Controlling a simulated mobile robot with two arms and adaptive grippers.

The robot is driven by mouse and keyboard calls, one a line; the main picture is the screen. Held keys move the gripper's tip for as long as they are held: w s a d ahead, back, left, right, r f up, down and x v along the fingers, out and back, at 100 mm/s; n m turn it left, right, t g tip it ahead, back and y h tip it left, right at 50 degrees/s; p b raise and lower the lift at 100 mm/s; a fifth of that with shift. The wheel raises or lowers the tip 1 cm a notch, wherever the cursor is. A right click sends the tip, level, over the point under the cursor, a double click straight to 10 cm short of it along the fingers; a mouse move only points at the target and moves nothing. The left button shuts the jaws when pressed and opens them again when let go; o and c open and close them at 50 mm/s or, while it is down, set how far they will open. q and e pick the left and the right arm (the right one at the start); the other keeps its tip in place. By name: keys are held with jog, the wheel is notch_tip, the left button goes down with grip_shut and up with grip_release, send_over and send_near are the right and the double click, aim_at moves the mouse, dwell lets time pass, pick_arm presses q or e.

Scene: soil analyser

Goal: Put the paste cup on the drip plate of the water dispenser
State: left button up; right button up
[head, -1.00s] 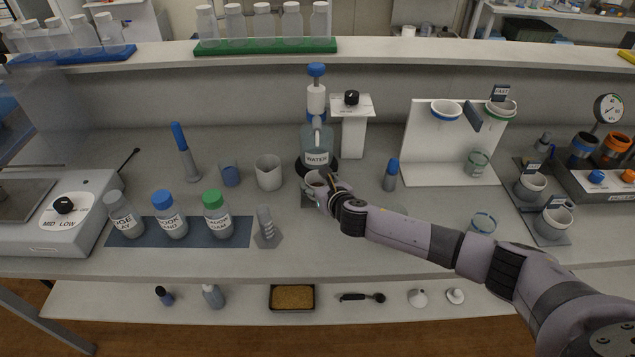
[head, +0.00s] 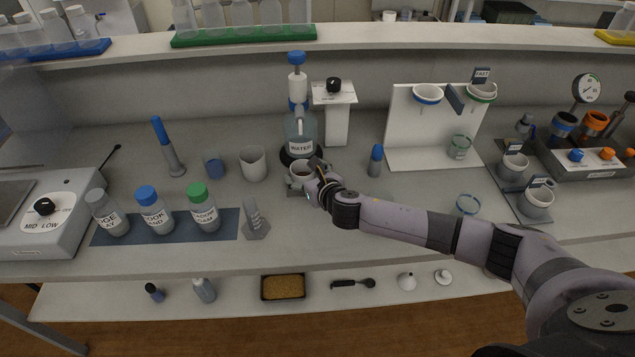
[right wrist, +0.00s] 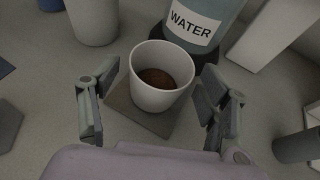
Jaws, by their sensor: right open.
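The paste cup (right wrist: 160,92), white with brown paste inside, stands upright on the square grey drip plate (right wrist: 128,116) in front of the water dispenser (right wrist: 192,28). In the head view the paste cup (head: 301,170) is partly covered by my right gripper (head: 308,182). In the right wrist view my right gripper (right wrist: 160,112) is open, with one finger on each side of the cup and a gap visible on both sides. The water dispenser (head: 299,135) has a blue top and a WATER label. My left gripper is not in view.
A blue-capped vial (head: 376,160) stands to the right. A white stand (head: 336,120) with a black knob is close behind. The bench front is mostly clear.

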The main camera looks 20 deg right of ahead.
jog(key=v, duration=0.9)
jog(key=shift+s+d+r, duration=0.1)
jog(key=shift+s, duration=0.1)
